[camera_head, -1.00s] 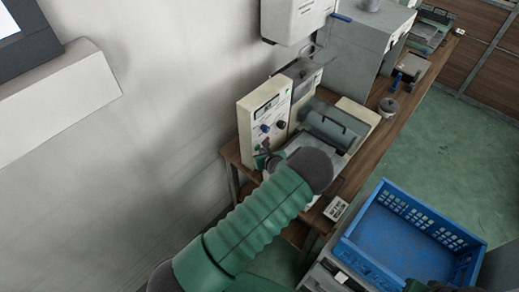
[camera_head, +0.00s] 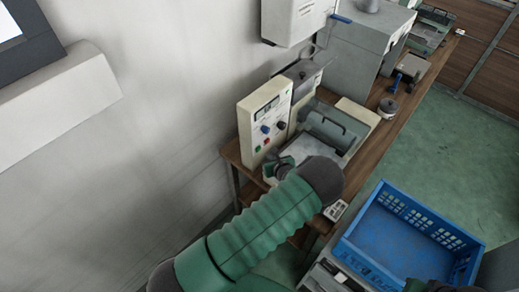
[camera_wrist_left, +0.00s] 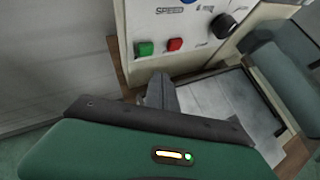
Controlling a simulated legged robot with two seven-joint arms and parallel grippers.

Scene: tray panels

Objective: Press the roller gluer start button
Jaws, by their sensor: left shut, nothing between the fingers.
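The roller gluer (camera_head: 335,128) stands on the wooden bench, with its cream control panel (camera_head: 250,116) against the wall side. The panel's green button (camera_head: 258,149) and red button (camera_head: 267,141) are both uncovered. The left wrist view shows the green button (camera_wrist_left: 146,48) left of the red button (camera_wrist_left: 175,44), under the "SPEED" label. My left gripper (camera_head: 278,166) is shut and empty, just below and in front of the panel. In the left wrist view its fingertips (camera_wrist_left: 161,86) are below the buttons, apparently clear of them.
A blue crate (camera_head: 348,252) stands at the lower right. A small printed card (camera_head: 336,209) lies near the bench's front edge. A grey machine (camera_head: 362,55) stands farther along the bench. The wall (camera_head: 150,150) bounds the left side.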

